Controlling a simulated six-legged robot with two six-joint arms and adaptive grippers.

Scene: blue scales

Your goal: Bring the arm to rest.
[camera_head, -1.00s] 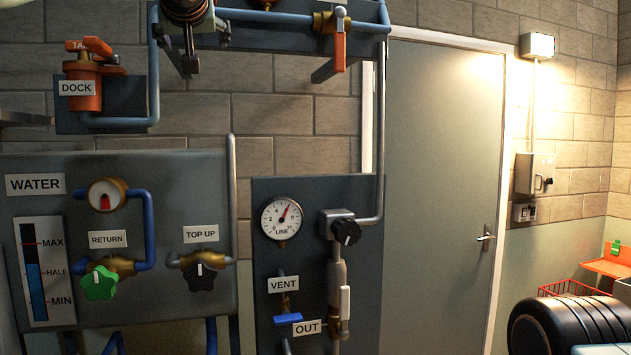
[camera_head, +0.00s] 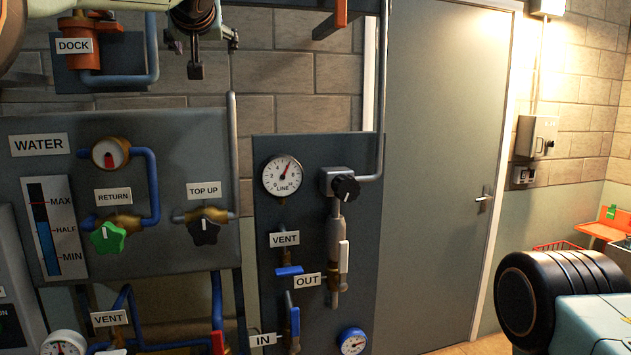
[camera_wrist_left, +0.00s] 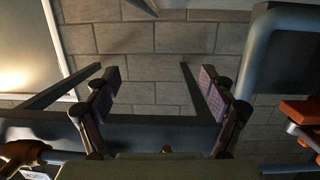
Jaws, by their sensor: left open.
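My left gripper (camera_head: 202,50) hangs at the top left of the head view, in front of the block wall and to the right of the orange DOCK valve (camera_head: 84,46). Part of my left arm (camera_head: 10,30) shows in the top left corner. In the left wrist view the gripper (camera_wrist_left: 160,85) has its two fingers wide apart, with nothing between them but the wall behind. It is empty. My right gripper is in neither view.
The WATER panel (camera_head: 55,120) with the green RETURN knob (camera_head: 107,238) and dark TOP UP knob (camera_head: 205,231) is below the gripper. A LINE gauge panel (camera_head: 345,150) stands right of it, then a grey door (camera_head: 440,150). A black tyre (camera_head: 530,300) is at lower right.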

